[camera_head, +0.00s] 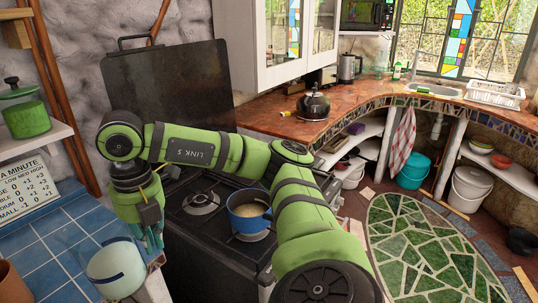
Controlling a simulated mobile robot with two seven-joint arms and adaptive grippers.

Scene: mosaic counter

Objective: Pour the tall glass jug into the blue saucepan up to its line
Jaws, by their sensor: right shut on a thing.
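The blue saucepan (249,222) stands on the black stove at the picture's centre, with something pale inside it. A pale blue, see-through vessel with a short dark mark, apparently the glass jug (115,272), is at the lower left over the blue-tiled counter. My right gripper (151,246) points down at the jug's right side and is shut on it. The gripper is well to the left of the saucepan. I cannot tell whether the jug rests on the tiles or hangs just above them. My left gripper is out of view.
The stove (200,238) has a raised black lid (168,84) behind it. Blue tiles (48,243) run along the left, with a brown pot (12,284) at the edge. A green pot (25,112) sits on a shelf. A kettle (313,104) stands on the back counter.

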